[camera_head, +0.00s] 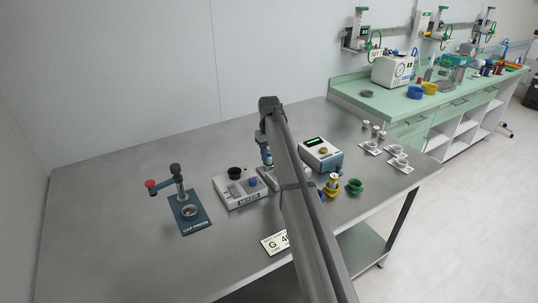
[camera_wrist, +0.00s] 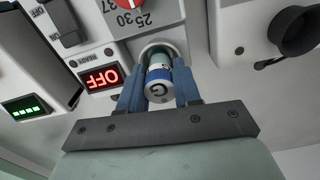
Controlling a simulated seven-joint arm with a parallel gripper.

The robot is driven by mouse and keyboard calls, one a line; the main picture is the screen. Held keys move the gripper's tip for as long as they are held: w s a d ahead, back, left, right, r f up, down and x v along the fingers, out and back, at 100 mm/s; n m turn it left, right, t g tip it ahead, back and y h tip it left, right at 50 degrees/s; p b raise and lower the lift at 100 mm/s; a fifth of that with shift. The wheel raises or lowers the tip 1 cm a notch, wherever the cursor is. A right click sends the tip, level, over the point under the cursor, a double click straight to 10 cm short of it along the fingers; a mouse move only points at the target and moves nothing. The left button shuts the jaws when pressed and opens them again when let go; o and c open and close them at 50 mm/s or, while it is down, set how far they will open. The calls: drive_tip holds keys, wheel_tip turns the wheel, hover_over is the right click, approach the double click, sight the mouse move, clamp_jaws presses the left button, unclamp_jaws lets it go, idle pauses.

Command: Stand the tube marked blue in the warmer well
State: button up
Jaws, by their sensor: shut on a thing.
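My gripper (camera_wrist: 158,88) is shut on a tube (camera_wrist: 159,75) with a blue band and a white end marked with a dark letter, seen nearly end-on. Behind the tube in the wrist view is the round, pale-rimmed warmer well (camera_wrist: 160,47). The tube lines up with the well; how far it is inside, if at all, I cannot tell. The warmer (camera_wrist: 115,52) has a red OFF display and a dial marked 25, 30, 37. In the head view my gripper (camera_head: 266,154) is over the warmer (camera_head: 268,180), which my arm partly hides.
The mixer (camera_head: 240,192) with a black cup stands left of the warmer. A device with a green display (camera_head: 321,158) stands to the right. A cap press (camera_head: 188,212), yellow and green holders (camera_head: 354,187) and a card (camera_head: 273,243) are on the table. The left table is clear.

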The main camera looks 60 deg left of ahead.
drive_tip(key=shift+f, duration=0.6)
drive_tip(key=o, duration=0.7)
drive_tip(key=shift+o, duration=0.2)
drive_tip(key=shift+r, duration=5.55)
